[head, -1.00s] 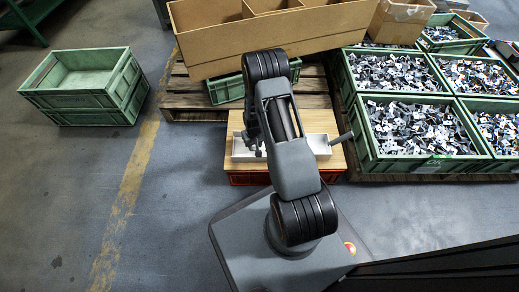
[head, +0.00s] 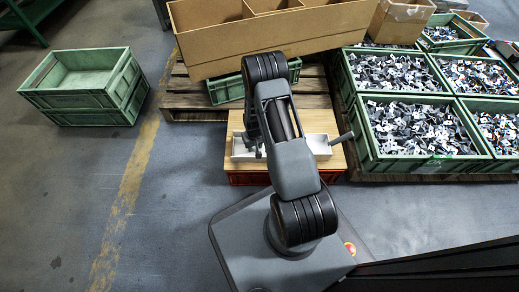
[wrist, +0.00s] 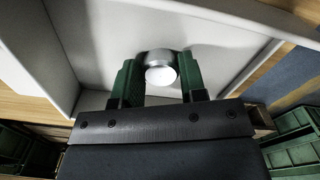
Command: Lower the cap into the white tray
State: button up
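The cap (wrist: 160,66), a short silver-grey round piece with a bright white end face, is between the two green fingers of my gripper (wrist: 160,84) in the wrist view. The fingers are shut on its sides. The white tray (wrist: 107,40) fills the picture beyond, and the cap is inside its outline, close to the near wall. I cannot tell whether the cap touches the tray floor. In the head view the white tray (head: 319,143) shows on both sides of my arm, which hides its middle and the cap. Part of my gripper (head: 252,146) shows over the tray's left part.
The tray stands on a wooden board (head: 293,120) above a red crate (head: 250,179). Green crates of stamped parts (head: 418,130) stand close on the right. A cardboard box (head: 270,45) is behind. Stacked green crates (head: 85,85) stand left, with open floor between.

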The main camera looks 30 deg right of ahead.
jog(key=o, duration=0.5)
jog(key=shift+c, duration=0.2)
notch_tip(320, 180, up, 14)
jog(key=p, duration=0.6)
jog(key=shift+f, duration=0.1)
jog(key=shift+s, duration=0.1)
